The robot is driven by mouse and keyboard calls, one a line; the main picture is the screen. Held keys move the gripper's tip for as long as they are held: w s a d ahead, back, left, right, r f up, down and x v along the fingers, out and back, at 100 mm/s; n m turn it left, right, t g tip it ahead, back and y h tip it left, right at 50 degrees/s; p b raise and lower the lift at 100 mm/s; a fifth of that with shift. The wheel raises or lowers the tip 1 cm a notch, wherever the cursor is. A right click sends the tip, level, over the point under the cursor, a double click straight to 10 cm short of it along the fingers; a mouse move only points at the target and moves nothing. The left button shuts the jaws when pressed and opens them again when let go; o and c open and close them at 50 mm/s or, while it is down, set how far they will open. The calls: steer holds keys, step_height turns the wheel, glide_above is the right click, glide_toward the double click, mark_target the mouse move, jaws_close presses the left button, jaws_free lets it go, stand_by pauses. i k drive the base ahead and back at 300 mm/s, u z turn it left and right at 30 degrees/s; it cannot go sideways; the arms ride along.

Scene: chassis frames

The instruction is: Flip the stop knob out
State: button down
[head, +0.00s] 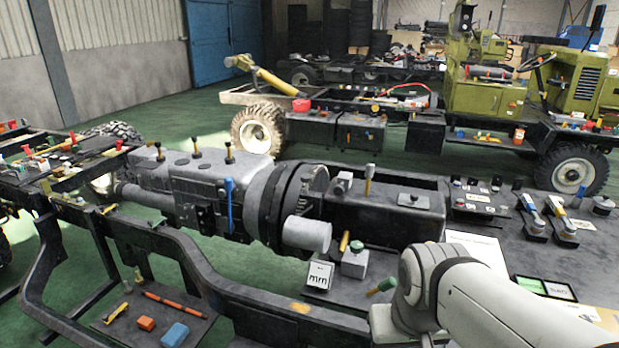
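Several knobs and levers show in the head view, and I cannot tell which one is the stop knob. A grey box with a knob (355,260) stands near the middle, beside a small yellow handle (344,241). A green-tipped handle (382,287) tilts up just left of my arm. Blue-handled levers (530,205) stand on the panel at the right. My white arm reaches in from the lower right. My gripper is not visible; the arm runs out of the bottom of the picture.
The grey gearbox (195,178) and dark chassis rail (200,270) fill the left and middle. A low tray (125,325) holds an orange block (146,323) and a blue block (175,335). Green floor (150,110) is open behind.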

mark_target(339, 190)
steer(key=i, duration=1)
steer(key=u, duration=0.05)
